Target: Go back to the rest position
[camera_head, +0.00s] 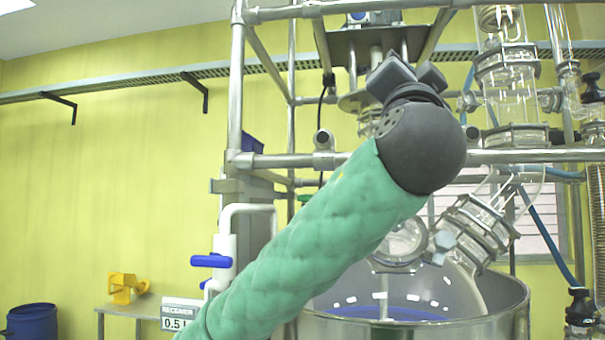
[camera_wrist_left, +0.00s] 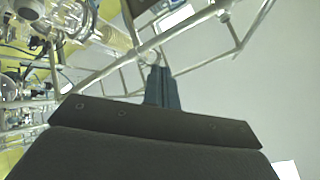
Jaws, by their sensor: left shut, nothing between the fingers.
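My left arm, in a green padded sleeve, reaches from the bottom left up to the middle right of the head view. Its dark left gripper (camera_head: 410,75) is at the top end, in front of the reactor's metal frame (camera_head: 236,90). In the left wrist view the fingers of the left gripper (camera_wrist_left: 162,88) are together, with nothing seen between them. Behind them are frame bars and a pale ceiling. I cannot tell whether the gripper touches the frame. My right gripper is not in either view.
A steel vessel (camera_head: 510,308) stands behind my arm at the lower right. Glass tubes (camera_head: 505,75) rise above it. A blue-handled valve (camera_head: 212,261) is left of the arm. A yellow object (camera_head: 122,288) sits on a table beside a blue drum (camera_head: 32,322). The upper left is open.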

